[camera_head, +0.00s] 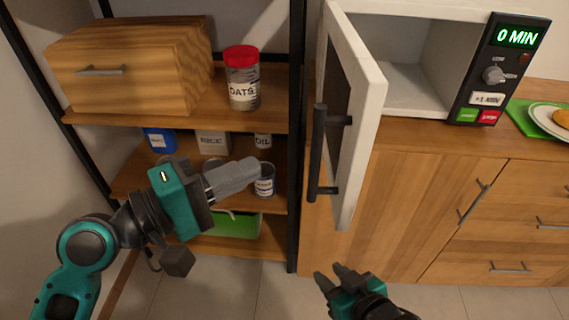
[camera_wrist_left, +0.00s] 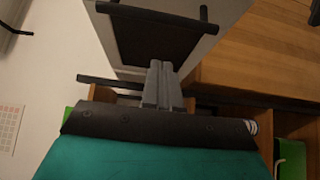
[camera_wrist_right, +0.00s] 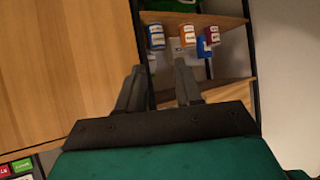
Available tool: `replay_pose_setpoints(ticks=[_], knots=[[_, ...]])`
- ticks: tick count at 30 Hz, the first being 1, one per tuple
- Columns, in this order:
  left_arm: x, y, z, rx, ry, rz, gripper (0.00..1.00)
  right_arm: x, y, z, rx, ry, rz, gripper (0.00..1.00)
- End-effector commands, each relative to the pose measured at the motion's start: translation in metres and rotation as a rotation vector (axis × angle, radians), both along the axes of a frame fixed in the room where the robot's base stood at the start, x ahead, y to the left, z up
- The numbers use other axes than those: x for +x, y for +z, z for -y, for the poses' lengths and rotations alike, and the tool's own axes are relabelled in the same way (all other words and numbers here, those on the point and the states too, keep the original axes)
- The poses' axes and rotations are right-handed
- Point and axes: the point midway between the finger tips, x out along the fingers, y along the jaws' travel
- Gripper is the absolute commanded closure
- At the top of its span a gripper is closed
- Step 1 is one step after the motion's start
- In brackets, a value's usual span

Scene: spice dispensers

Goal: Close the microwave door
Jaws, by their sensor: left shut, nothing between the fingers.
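The white microwave (camera_head: 410,75) stands on the wooden counter, its cavity visible and empty where it shows. Its door (camera_head: 362,115) is swung wide open toward me, with a dark window and a black vertical handle (camera_head: 317,150) on its left-facing side. My left gripper (camera_head: 250,170) is shut and empty, in front of the shelf, left of the handle and apart from it. In the left wrist view the door (camera_wrist_left: 208,50) appears beyond the closed fingers. My right gripper (camera_head: 330,275) is open and empty, low in front of the cabinet below the door; its spread fingers show in the right wrist view (camera_wrist_right: 158,85).
A shelf at left holds a wooden bread box (camera_head: 135,65), an oats jar (camera_head: 242,80) and several cans. The microwave's control panel (camera_head: 500,70) reads 0 MIN. A plate (camera_head: 550,118) on a green mat sits at right. The floor before the cabinet is clear.

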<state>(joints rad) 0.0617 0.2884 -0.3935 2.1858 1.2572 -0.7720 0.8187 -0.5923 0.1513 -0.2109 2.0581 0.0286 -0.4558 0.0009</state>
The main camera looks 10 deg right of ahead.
Motion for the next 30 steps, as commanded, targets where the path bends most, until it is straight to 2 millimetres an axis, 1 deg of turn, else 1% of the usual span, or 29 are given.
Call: replay_pose_setpoints(ticks=[1, 4, 6, 9, 12, 17, 30], knots=[[0.005, 0.002, 0.011, -0.005, -0.002, 0.0, 1.0, -0.002, -0.002, 0.001, -0.003, -0.002, -0.006, 0.65], [0.012, 0.002, 0.029, -0.004, -0.003, 0.001, 1.0, -0.004, -0.006, 0.002, -0.006, -0.003, -0.017, 0.65], [0.005, 0.001, 0.039, -0.003, -0.003, -0.002, 1.0, -0.005, -0.006, 0.003, -0.008, -0.004, -0.022, 0.65], [0.0, 0.0, 0.051, -0.002, -0.001, -0.002, 1.0, -0.006, -0.006, 0.004, -0.009, -0.006, -0.022, 0.65], [-0.003, 0.0, 0.057, 0.0, 0.0, -0.001, 1.0, -0.006, -0.006, 0.005, -0.01, -0.008, -0.021, 0.65], [-0.004, -0.001, 0.061, 0.002, 0.001, -0.001, 1.0, -0.006, -0.006, 0.005, -0.01, -0.008, -0.021, 0.65], [-0.004, -0.001, 0.062, 0.002, 0.001, -0.001, 1.0, -0.005, -0.003, 0.004, -0.005, -0.01, -0.017, 0.65]])
